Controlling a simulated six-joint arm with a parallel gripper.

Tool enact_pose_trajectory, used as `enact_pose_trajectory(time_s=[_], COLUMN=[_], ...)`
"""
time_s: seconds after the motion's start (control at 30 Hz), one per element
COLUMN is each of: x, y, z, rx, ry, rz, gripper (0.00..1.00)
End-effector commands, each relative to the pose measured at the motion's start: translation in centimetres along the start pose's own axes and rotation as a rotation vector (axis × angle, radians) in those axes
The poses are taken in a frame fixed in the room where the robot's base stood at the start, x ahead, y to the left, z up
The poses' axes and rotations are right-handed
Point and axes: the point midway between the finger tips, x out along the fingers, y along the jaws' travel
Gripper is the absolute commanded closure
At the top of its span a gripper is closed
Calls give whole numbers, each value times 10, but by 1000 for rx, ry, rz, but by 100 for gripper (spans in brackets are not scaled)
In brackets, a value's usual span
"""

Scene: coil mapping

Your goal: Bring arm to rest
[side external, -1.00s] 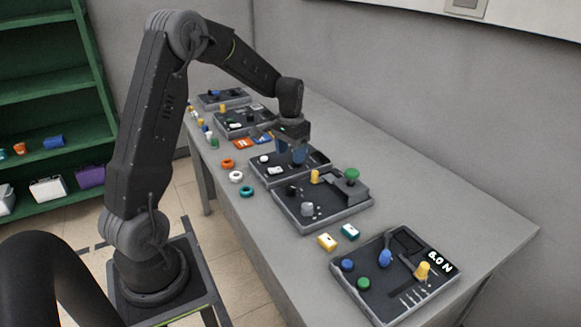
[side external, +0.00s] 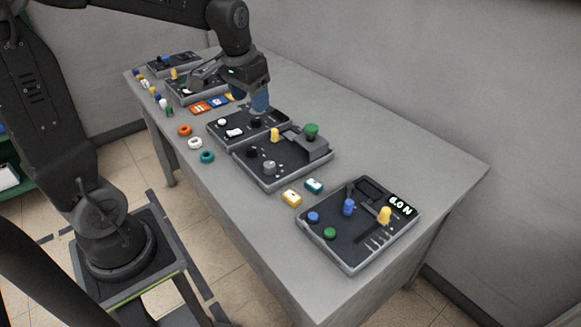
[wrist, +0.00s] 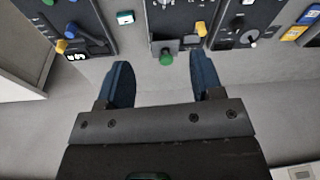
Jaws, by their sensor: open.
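My arm is bent over the grey table (side external: 420,160). My gripper (side external: 260,103) hangs with blue fingers pointing down, at the rear of a black board (side external: 222,134) in the side external view. In the wrist view, my gripper (wrist: 160,68) has its two blue fingers spread wide with nothing between them. A green knob (wrist: 166,57) shows just beyond and between the fingertips. It stands on another black board, where it also shows in the side external view (side external: 311,130). The exact height above the table cannot be told.
A board with a "6.0 N" display (side external: 341,251) lies at the near end. Orange (side external: 184,131), white (side external: 195,143) and teal (side external: 207,157) rings lie along the left edge. Yellow (side external: 291,198) and teal (side external: 314,186) blocks lie between boards. The table's right side is clear.

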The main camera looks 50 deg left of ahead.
Motion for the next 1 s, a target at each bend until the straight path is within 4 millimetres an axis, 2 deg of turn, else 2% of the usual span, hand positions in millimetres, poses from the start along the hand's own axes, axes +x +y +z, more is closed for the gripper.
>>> enact_pose_trajectory(time_s=[0.03,0.2,0.4,0.5,0.67,1.0], x=[-15,-46,-60,-61,-61,-61], y=[16,54,80,86,89,89], z=[15,67,123,140,151,151], rx=[22,71,113,125,132,131], ry=[39,145,249,280,299,299], rz=[2,21,58,72,83,83], gripper=[40,40,40,40,40,40])
